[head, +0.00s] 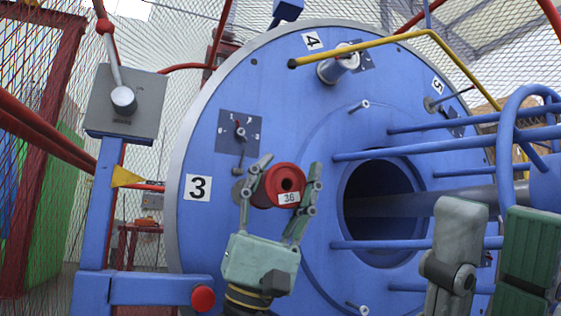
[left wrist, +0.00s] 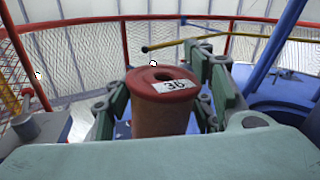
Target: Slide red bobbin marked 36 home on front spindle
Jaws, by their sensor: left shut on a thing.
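The red bobbin (head: 272,187) carries a white label marked 36 and has a dark bore in its end. My left gripper (head: 281,190) is shut on it, one finger on each side, in front of the big blue disc (head: 330,130) near the label 3. The bobbin also shows upright between the fingers in the left wrist view (left wrist: 162,115). The bobbin and fingers hide what lies behind them, so I cannot tell whether it sits on a spindle. Green and grey parts of my right arm stand at the lower right; its jaw state is unclear.
A silver spindle (head: 337,68) sticks out near label 4. A yellow bar (head: 365,45) crosses above. Blue rods (head: 430,145) and a dark round opening (head: 383,190) lie to the right. A grey lever box (head: 125,100) and a red button (head: 203,298) stand at left.

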